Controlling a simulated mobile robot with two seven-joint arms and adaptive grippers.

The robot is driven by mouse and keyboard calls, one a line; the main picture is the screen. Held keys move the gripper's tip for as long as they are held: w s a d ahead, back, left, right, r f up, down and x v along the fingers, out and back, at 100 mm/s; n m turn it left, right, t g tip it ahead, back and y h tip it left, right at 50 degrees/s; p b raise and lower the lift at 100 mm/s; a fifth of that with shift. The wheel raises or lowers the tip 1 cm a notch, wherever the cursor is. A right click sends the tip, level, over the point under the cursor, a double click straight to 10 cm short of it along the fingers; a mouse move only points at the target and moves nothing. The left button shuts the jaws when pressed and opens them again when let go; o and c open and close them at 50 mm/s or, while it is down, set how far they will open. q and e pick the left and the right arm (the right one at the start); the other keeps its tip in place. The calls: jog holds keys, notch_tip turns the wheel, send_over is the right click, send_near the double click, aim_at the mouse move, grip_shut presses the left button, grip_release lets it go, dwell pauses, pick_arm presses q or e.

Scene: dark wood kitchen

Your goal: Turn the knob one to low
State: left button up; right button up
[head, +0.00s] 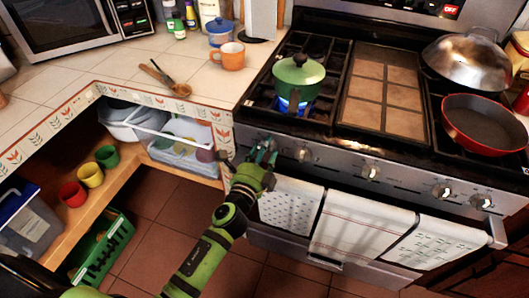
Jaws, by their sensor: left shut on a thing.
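My left gripper (264,154) reaches up to the left end of the stove's front panel. It is shut on the leftmost knob, which its fingers mostly hide, so I cannot read the knob's setting. A green pot (298,80) with a lid stands on the left burner. A blue flame (290,104) burns under the front of the pot. Other knobs run along the panel to the right: one (303,154) close beside my gripper, then another (370,172), and more further right. My right gripper is not in view.
Towels (362,226) hang on the oven handle below the panel. A red pan (484,124) and a domed metal lid (466,62) are on the right burners. An orange mug (231,57) stands on the counter left of the stove. Open shelves with cups lie at lower left.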

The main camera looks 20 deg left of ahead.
pick_arm(q)
jog(key=n, duration=0.4)
jog(key=shift+w+a+r, duration=0.1)
jog(key=shift+a+r, duration=0.1)
jog(key=shift+r, duration=0.15)
jog(key=n, duration=0.2)
jog(key=shift+n, duration=0.3)
jog(key=shift+c, duration=0.3)
jog(key=n, duration=0.3)
jog(key=shift+f+n+p, duration=0.2)
jog(key=shift+n+p, duration=0.1)
jog(key=shift+d+f+n, duration=0.1)
jog(key=shift+f+n, duration=0.05)
jog(key=shift+n, duration=0.35)
jog(key=shift+f, duration=0.25)
jog(key=o, duration=1.2)
jog(key=shift+c, duration=0.2)
